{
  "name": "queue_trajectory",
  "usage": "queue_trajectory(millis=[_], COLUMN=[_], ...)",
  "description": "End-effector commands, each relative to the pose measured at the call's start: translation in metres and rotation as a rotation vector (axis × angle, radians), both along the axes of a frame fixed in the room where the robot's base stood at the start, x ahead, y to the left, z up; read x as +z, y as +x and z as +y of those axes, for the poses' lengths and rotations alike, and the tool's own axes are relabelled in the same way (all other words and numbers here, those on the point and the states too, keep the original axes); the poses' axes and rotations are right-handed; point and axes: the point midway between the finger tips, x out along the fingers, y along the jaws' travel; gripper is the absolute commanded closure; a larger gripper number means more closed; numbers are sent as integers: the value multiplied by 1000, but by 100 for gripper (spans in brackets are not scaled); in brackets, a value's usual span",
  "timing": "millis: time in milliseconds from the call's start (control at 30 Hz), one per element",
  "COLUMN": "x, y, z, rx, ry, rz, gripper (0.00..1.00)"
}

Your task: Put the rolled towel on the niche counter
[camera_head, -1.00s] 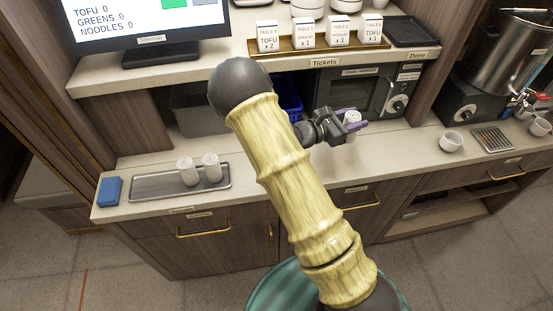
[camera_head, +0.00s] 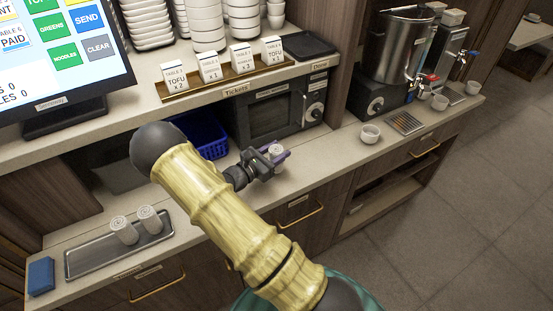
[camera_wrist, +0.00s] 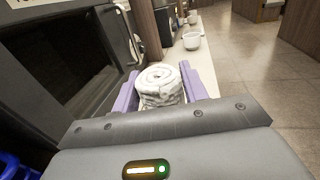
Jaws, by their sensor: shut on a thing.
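My gripper (camera_head: 277,158) is shut on a white rolled towel (camera_wrist: 160,85), which stands upright between its purple fingers. The towel also shows in the head view (camera_head: 275,151), partly hidden by the fingers. The gripper is over the niche counter (camera_head: 319,163), in front of the microwave. I cannot tell whether the towel's base touches the counter. Two more rolled towels (camera_head: 148,218) stand on a metal tray (camera_head: 92,262) at the left end of the counter.
The microwave (camera_head: 277,117) is close behind the gripper. A blue basket (camera_head: 208,137) stands left of it. A white cup (camera_head: 370,133) and a drip tray (camera_head: 406,123) are to the right. Bare counter lies between the gripper and the cup. A blue sponge-like block (camera_head: 40,276) is at far left.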

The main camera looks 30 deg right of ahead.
Motion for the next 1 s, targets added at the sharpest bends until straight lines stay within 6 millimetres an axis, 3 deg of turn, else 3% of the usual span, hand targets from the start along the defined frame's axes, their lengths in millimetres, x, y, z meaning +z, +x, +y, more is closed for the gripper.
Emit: queue_trajectory(millis=[267, 667, 700, 800, 1000], x=[-34, -40, -40, -39, -39], y=[0, 0, 0, 0, 0], z=[-1, 0, 0, 0, 0], rx=[-1, 0, 0, 0, 0], ry=[-1, 0, 0, 0, 0], rz=[2, 1, 0, 0, 0], gripper=[79, 79, 55, 35, 35])
